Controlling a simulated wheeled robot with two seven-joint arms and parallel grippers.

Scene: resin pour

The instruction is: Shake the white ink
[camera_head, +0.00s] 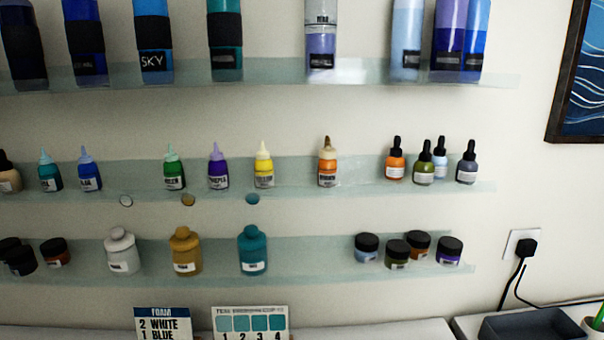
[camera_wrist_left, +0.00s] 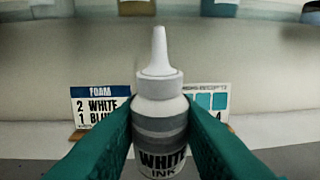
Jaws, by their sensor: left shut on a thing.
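The white ink bottle (camera_wrist_left: 160,128) is in the left wrist view, with a pale pointed nozzle, a grey-banded body and a label reading WHITE INK. My left gripper (camera_wrist_left: 160,108) is shut on it, one green finger on each side of its body. The bottle looks upright relative to the wrist camera, nozzle at the top; its lower end is cut off by the frame. Neither gripper nor the white ink shows in the head view.
Wall shelves hold tall bottles, the middle shelf (camera_head: 340,175) small ink bottles, and the lower shelf jars. A FOAM card (camera_head: 163,323) and a teal-swatch card (camera_head: 250,322) stand below, behind the held bottle. A dark tray (camera_head: 530,326) sits at lower right.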

